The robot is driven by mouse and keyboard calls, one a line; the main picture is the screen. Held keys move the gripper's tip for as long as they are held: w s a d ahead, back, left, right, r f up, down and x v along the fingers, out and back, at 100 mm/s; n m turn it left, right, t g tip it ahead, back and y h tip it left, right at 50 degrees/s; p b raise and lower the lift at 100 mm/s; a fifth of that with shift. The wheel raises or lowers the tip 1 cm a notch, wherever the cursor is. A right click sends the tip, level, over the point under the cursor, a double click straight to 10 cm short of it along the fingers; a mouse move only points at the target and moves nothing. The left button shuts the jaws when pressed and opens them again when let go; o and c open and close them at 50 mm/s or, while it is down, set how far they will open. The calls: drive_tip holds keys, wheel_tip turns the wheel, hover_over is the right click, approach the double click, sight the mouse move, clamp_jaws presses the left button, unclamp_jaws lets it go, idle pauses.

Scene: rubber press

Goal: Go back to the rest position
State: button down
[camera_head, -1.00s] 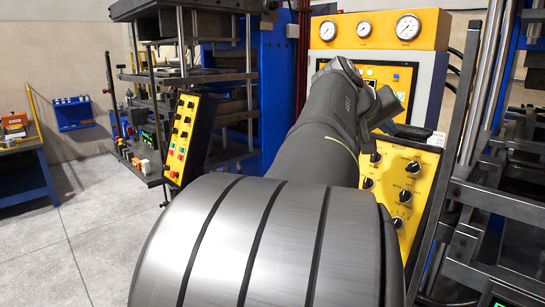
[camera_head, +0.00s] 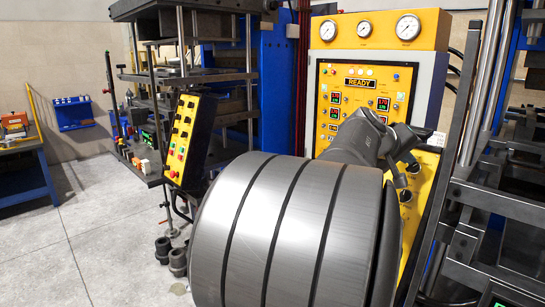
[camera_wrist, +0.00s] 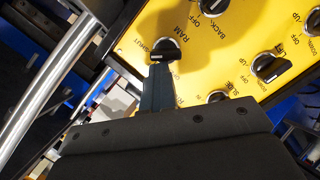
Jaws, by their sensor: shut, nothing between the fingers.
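My gripper (camera_wrist: 160,84) is shut and empty. In the wrist view its dark fingers point up the picture at the yellow control panel (camera_wrist: 135,40), with the tips just below the black RAM knob (camera_wrist: 166,50). I cannot tell whether they touch it. In the head view my arm reaches over the lower part of the yellow control panel (camera_head: 345,78). The gripper end there is partly hidden by the wrist, in front of the panel's lower knobs. The panel shows a READY sign (camera_head: 361,84).
Round gauges (camera_head: 364,28) sit above the panel. A press with steel columns (camera_head: 482,85) stands close on the right. Another press (camera_head: 205,77) and a yellow button box (camera_head: 184,133) are on the left. Open floor (camera_head: 95,245) lies at lower left.

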drive_tip(key=shift+w+a+f+n+t+h, duration=0.15)
drive_tip(key=shift+a+f+n+h, duration=0.1)
drive_tip(key=shift+n, duration=0.8)
drive_tip(key=shift+w+a+f+n+t+h, duration=0.1)
drive_tip(key=shift+a+f+n+h, duration=0.15)
drive_tip(key=shift+n, duration=0.85)
drive_tip(key=shift+w+a+f+n+t+h, duration=0.15)
drive_tip(key=shift+n+h, duration=0.15)
drive_tip(key=shift+n, duration=0.75)
drive_tip(key=shift+r, duration=0.1)
drive_tip(key=s+m, duration=0.1)
drive_tip(key=m, duration=0.1)
drive_tip(key=s+m, duration=0.1)
drive_tip(key=m, duration=0.1)
drive_tip(key=s+a+m+t+y, duration=0.1)
drive_tip(key=m, duration=0.1)
drive_tip(key=shift+s, duration=0.2)
drive_tip(key=s+a+f+m+t+y, duration=0.15)
drive_tip(key=s+m, duration=0.35)
drive_tip(key=m, duration=0.5)
drive_tip(key=shift+x, duration=3.25)
drive_tip(key=shift+w+a+r, duration=0.1)
drive_tip(key=shift+w+r, duration=0.15)
drive_tip(key=shift+r, duration=0.15)
